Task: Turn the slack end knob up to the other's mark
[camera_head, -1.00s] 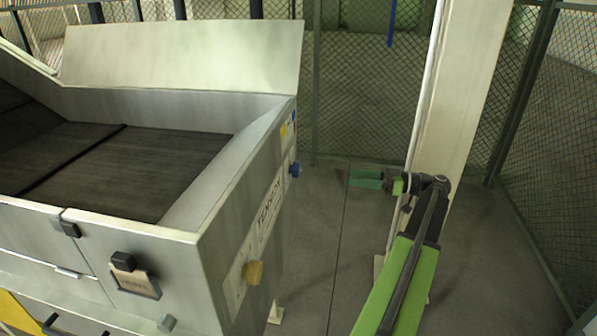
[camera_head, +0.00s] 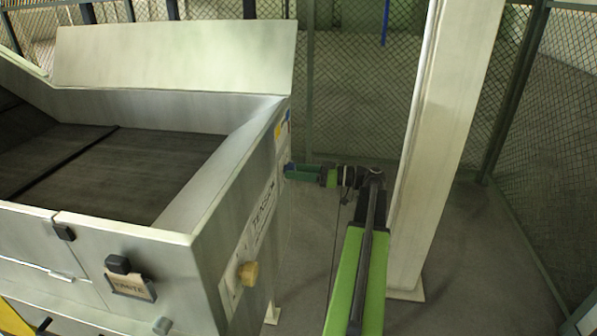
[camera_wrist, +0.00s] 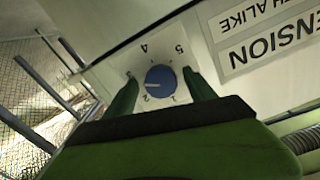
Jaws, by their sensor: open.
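A blue round knob (camera_wrist: 160,81) with a white pointer line sits on a white dial plate (camera_wrist: 126,62) numbered 1 to 5. Its pointer aims left in the wrist view, near the 3. In the head view the blue knob (camera_head: 288,167) is at the far end of the machine's side, partly hidden by my fingers. A yellow knob (camera_head: 249,273) sits at the near end of the same side; its setting is too small to read. My gripper (camera_wrist: 162,88) is open, with one green finger on each side of the blue knob. Contact cannot be told.
The grey metal machine (camera_head: 196,277) with a dark belt (camera_head: 130,165) fills the left. An upside-down TENSION label (camera_wrist: 266,45) is beside the dial. A pale post (camera_head: 440,130) stands close to the right of my arm. Mesh fencing (camera_head: 545,150) closes the back and right.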

